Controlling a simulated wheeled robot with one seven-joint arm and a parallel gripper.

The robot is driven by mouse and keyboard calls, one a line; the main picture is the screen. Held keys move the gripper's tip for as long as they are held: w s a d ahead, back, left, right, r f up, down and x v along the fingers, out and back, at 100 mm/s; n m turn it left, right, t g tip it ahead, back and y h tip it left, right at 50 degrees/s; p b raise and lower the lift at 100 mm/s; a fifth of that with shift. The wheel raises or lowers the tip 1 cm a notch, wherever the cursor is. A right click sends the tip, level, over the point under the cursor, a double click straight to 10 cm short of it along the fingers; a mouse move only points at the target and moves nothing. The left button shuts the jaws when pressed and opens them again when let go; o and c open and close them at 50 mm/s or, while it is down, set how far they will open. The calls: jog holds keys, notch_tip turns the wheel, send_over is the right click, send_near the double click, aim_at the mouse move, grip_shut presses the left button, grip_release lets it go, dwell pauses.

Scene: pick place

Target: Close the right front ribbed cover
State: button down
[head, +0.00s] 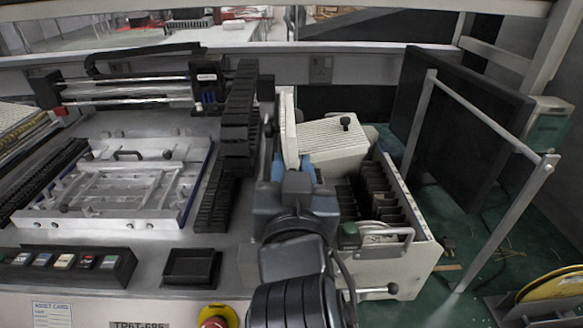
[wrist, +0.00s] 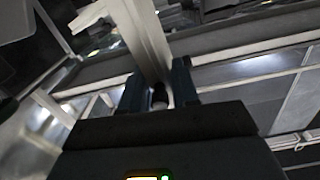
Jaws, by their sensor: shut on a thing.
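A pale cover (head: 289,130) stands upright, nearly edge-on, above the white box (head: 405,262) at the right. The box's front part is uncovered and shows dark slots inside. In the wrist view the cover (wrist: 147,38) rises from between my fingers, with a dark knob at its base. My gripper (wrist: 158,92) is shut on this knob, one finger on each side. In the head view my gripper (head: 292,167) is at the cover's lower end, mostly hidden by my arm. The cover's hinge side is hidden.
A second ribbed cover (head: 332,146) with a black knob lies over the box's rear part. A black cable chain (head: 240,115) stands close left of my arm. A metal handle (head: 385,236) sticks out at the box's front. A metal frame (head: 497,225) stands at the right.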

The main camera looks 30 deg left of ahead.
dwell(0.3)
jog(key=shift+w+d+f+m+b, duration=0.2)
jog(key=shift+w+d+m+b, duration=0.15)
jog(key=shift+d+m+b, duration=0.35)
jog(key=shift+w+d+r+m+b, duration=0.15)
jog(key=shift+w+d+m+b, duration=0.15)
jog(key=shift+m, duration=0.5)
jog(key=shift+s+a, duration=0.1)
jog(key=c, duration=1.1)
grip_release()
jog(key=b+v, duration=0.1)
jog(key=v, duration=0.6)
jog(key=shift+s+d, duration=0.3)
